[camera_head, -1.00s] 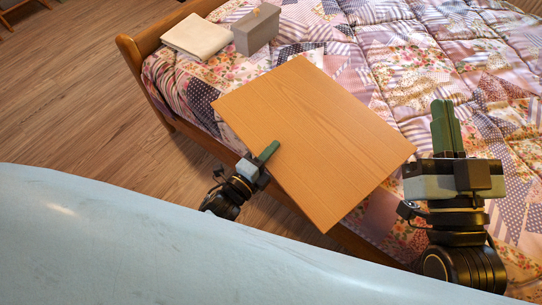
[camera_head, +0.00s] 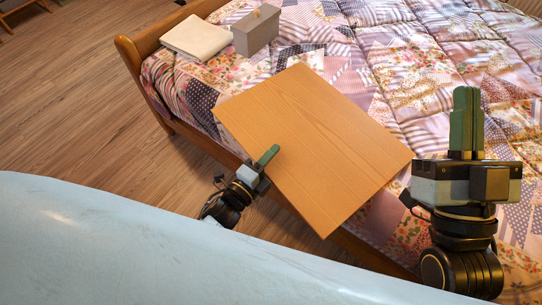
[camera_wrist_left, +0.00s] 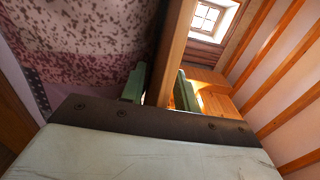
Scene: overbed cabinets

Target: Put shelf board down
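The shelf board (camera_head: 315,150) is a flat light-wood panel over the near edge of the bed. It is turned like a diamond in the head view. My left gripper (camera_head: 267,156) is at the board's near-left edge, with one green finger on its top face. In the left wrist view, the board (camera_wrist_left: 172,50) passes edge-on between the two green fingers of my left gripper (camera_wrist_left: 159,90). Whether the board's underside touches the quilt is hidden. My right gripper (camera_head: 466,118) is off the board's right corner, its green fingers together and empty.
The bed has a patchwork quilt (camera_head: 430,60) and a wooden frame end (camera_head: 130,55). A grey box (camera_head: 256,32) and a folded cream cloth or book (camera_head: 196,38) lie at the far left corner. The quilt beyond the board is clear. Wooden floor lies left.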

